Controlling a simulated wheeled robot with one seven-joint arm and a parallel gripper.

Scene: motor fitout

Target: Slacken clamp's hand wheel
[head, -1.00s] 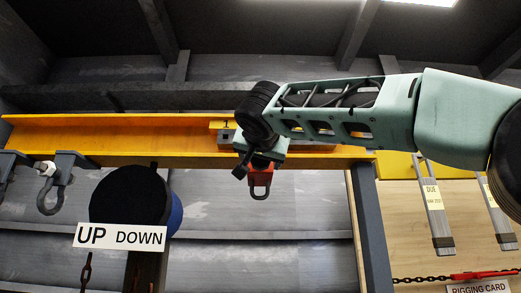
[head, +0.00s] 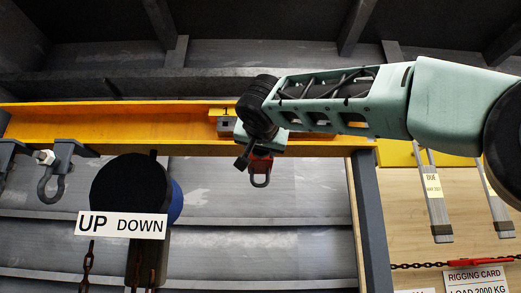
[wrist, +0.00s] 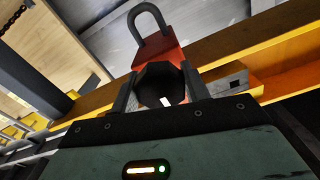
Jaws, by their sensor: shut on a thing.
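The black faceted hand wheel (wrist: 158,78) with a white mark shows in the wrist view, between the two fingers of my gripper (wrist: 160,92). My gripper is shut on it. Just beyond the wheel is the red clamp body (wrist: 172,56), with a dark shackle (wrist: 150,18) attached. In the head view the red clamp (head: 261,164) hangs at the yellow beam (head: 150,123), its shackle pointing down. My wrist covers the hand wheel and the fingers there.
A dark clamp with a shackle (head: 50,186) hangs farther left on the beam. A dark round body with an UP DOWN sign (head: 120,225) stands below the beam. A grey post (head: 371,215) is right of the red clamp. Grey slings (head: 438,205) hang at the right.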

